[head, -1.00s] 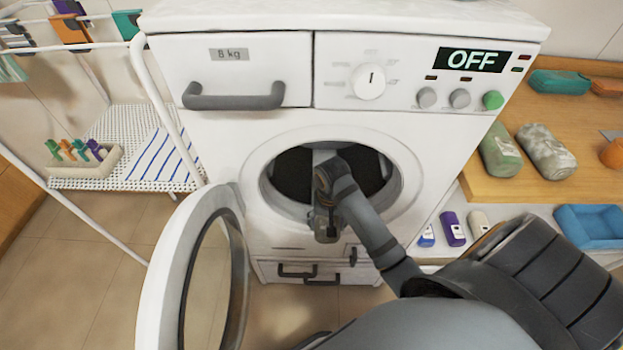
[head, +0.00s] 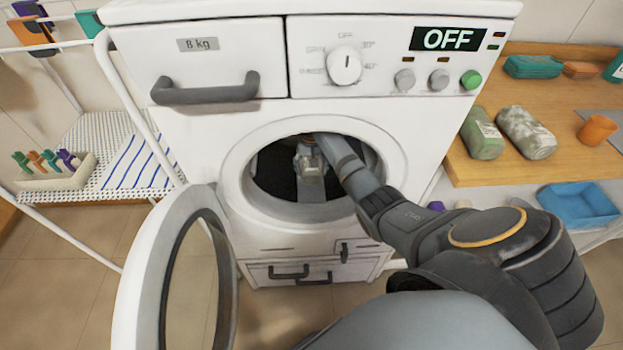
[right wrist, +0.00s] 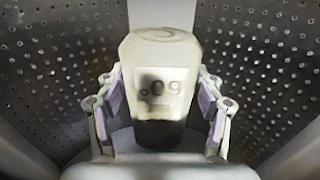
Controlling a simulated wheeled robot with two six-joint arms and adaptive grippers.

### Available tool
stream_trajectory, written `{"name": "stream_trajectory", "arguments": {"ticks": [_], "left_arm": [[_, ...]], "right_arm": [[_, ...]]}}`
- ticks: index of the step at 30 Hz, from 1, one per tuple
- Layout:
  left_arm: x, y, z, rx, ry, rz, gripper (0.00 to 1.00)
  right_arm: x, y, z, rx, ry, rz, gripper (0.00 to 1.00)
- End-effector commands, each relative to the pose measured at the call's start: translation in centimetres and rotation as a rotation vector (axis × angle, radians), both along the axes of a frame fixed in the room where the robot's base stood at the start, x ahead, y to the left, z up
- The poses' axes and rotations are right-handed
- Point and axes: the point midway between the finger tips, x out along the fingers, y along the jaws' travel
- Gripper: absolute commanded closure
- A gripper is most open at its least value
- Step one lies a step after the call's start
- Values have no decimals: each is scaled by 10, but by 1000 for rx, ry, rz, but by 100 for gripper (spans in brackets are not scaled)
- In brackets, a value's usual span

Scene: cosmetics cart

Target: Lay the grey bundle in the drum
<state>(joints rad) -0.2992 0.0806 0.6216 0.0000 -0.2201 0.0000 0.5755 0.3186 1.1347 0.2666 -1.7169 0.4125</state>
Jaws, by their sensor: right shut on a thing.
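My right gripper (head: 309,172) is inside the dark drum (head: 272,172) of the white washing machine, with the arm passing in through the round opening. In the right wrist view, its purple-padded fingers (right wrist: 160,105) are shut on the sides of the grey bundle (right wrist: 158,52). The bundle is pale, has a rolled spiral end and carries a label with upside-down figures; its near part is dark. The drum's perforated wall (right wrist: 62,65) shows on both sides. In the head view the arm and gripper make the bundle hard to make out. My left gripper is out of view.
The round door (head: 135,290) stands open at the left of the opening. A wooden counter (head: 490,175) at the right bears a green bundle (head: 482,137) and a speckled bundle (head: 527,133). A blue tray (head: 578,205) sits below. A white drying rack (head: 110,150) stands left.

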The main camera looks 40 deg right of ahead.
Motion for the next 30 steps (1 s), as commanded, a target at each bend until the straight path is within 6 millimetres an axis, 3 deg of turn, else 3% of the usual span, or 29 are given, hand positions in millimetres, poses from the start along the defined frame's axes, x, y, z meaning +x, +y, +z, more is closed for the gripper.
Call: {"name": "stream_trajectory", "arguments": {"ticks": [1, 9, 15, 28, 29, 30], "left_arm": [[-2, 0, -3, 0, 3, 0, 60], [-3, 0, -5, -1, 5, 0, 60], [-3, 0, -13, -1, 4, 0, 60], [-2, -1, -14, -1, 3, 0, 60], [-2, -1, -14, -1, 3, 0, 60], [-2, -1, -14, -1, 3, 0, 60]], "right_arm": [[-3, 1, -13, 3, 10, 1, 71], [-3, 1, -28, 1, 8, 1, 71], [-3, 2, -61, 2, 8, 1, 71], [0, 0, -67, 1, 7, 1, 71], [-1, 0, -67, 1, 8, 1, 29], [-1, 0, -67, 1, 8, 1, 23]]}}
